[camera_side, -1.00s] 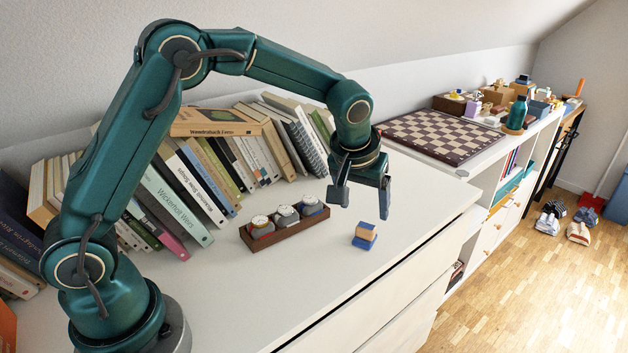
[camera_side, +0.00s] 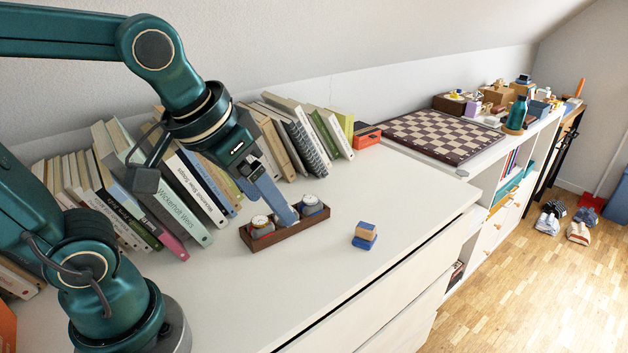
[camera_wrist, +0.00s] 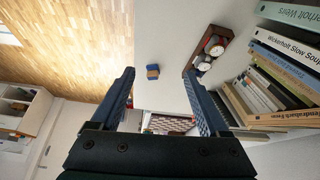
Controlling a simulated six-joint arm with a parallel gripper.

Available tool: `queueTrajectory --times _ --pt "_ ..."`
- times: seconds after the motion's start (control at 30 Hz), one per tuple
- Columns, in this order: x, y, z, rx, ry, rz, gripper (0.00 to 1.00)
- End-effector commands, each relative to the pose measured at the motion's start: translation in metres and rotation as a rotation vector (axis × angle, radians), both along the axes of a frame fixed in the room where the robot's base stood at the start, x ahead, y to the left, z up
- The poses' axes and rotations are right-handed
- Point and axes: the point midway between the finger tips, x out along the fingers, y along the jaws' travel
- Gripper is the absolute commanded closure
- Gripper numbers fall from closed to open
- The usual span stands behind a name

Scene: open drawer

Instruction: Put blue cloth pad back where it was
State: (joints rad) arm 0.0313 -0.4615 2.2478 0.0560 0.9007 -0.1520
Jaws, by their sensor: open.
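A small stack with blue and tan layers (camera_side: 365,236) sits alone on the white cabinet top in the side view, right of the watch tray. Its blue top layer looks like the blue cloth pad, though its material is too small to tell. The stack also shows in the wrist view (camera_wrist: 152,72). My gripper (camera_wrist: 158,74) is open and empty, with its fingers wide apart. In the side view its visible finger (camera_side: 276,200) crosses in front of the tray, left of the stack and apart from it.
A brown tray (camera_side: 287,234) holds watches; the finger hides its middle. It also shows in the wrist view (camera_wrist: 188,72). Leaning books (camera_side: 170,205) line the wall. A chessboard (camera_side: 440,135) lies behind at the right. The cabinet top around the stack is clear.

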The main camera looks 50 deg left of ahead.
Motion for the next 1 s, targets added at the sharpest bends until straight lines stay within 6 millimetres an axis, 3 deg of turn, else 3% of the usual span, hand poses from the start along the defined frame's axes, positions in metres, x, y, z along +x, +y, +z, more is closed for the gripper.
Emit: queueTrajectory --times 0.1,0.3,1.0 --pt "-0.027 -0.001 -0.007 0.006 -0.022 -0.044 0.21" --pt "-0.047 -0.003 -0.018 0.012 -0.034 -0.089 0.21" --pt "-0.049 -0.003 -0.019 0.014 -0.033 -0.094 0.21"
